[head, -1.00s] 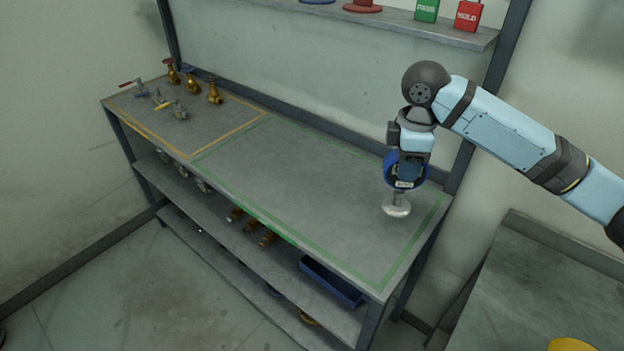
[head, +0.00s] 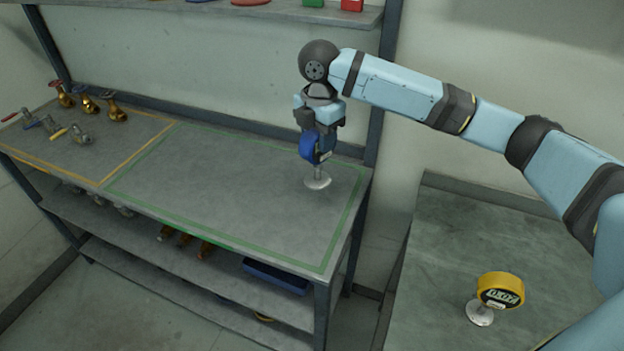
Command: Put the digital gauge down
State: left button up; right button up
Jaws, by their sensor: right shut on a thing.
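My right gripper (head: 317,138) points down over the right part of the bench, shut on a blue round gauge (head: 308,147). The gauge is upright on a short stem with a silver disc base (head: 317,180). The base is at or just above the bench top, inside the green outline; I cannot tell whether it touches. My gripper hides part of the gauge, and its display cannot be read. A yellow digital gauge (head: 500,287) with a similar silver base stands on the separate table at the lower right. My left gripper is not in view.
The bench top (head: 220,185) is clear within the green outline left of the held gauge. Several brass and grey valves (head: 88,104) stand in the yellow-outlined area at the left. A shelf (head: 300,12) runs above the bench. A blue bin (head: 275,276) sits below.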

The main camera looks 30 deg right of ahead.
aim_at(318, 182)
notch_tip(318, 182, down, 8)
jog(key=shift+f+p, duration=0.2)
jog(key=shift+p, duration=0.1)
jog(key=shift+f, duration=2.3)
jog(key=shift+p, duration=0.3)
jog(key=o, duration=1.2)
jog(key=shift+f, duration=0.1)
jog(key=shift+c, duration=0.2)
notch_tip(318, 182, up, 12)
jog(key=shift+r+b, duration=0.15)
jog(key=shift+b, duration=0.7)
